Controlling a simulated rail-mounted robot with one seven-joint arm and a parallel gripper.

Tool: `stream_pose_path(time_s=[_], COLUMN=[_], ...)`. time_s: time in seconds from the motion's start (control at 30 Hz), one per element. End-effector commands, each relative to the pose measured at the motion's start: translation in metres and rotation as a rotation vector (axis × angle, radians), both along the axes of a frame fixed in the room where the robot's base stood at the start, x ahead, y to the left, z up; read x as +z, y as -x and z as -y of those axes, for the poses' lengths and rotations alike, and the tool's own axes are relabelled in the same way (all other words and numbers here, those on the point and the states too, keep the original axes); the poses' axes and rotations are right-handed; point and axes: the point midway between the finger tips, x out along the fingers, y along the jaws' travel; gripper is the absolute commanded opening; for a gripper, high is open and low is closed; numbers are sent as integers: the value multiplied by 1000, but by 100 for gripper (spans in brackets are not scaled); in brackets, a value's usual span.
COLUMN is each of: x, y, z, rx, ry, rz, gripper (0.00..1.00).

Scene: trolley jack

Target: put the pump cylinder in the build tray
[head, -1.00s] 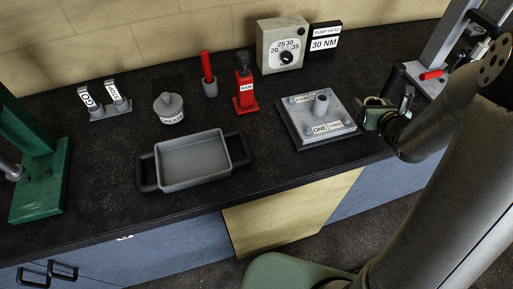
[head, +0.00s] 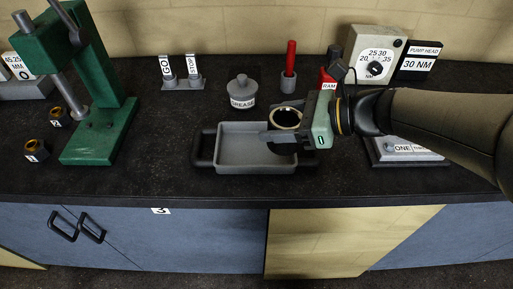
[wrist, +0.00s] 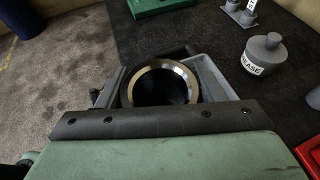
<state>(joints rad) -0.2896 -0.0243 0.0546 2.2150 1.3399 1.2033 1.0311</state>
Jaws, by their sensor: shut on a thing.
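The pump cylinder (head: 286,117) is a dark tube with a shiny brass-coloured rim, open end up. My gripper (head: 283,136) comes in from the right and is shut on it. The cylinder is over the right part of the grey build tray (head: 233,168), with its rim showing behind my finger. In the wrist view the cylinder's rim (wrist: 163,67) shows beyond the dark finger bar, with the tray's grey wall (wrist: 212,80) around it. My finger hides much of the cylinder, so I cannot tell whether its lower end touches the tray floor.
A grease pot (head: 242,91) and a red-handled tool (head: 290,62) stand behind the tray. A green press (head: 98,125) stands at left with two small dark blocks beside it. A torque gauge (head: 374,55) is at back right. The plate with labels (head: 405,152) is partly under my arm.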

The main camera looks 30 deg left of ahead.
Motion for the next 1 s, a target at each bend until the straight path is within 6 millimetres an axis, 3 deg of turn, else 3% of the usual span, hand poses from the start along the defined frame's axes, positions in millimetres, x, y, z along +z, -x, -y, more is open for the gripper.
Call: stream_pose_path(time_s=[0.17, 0.53, 0.6, 0.8, 1.0], x=[-6, -40, -54, -83, -95], y=[8, -16, -20, -28, -32], z=[-14, -89, -99, -122, -131], rx=[49, 50, 49, 47, 46], ry=[-3, -3, -1, -2, -4], rz=[0, -2, -4, -2, 1], gripper=[11, 11, 11, 11, 11])
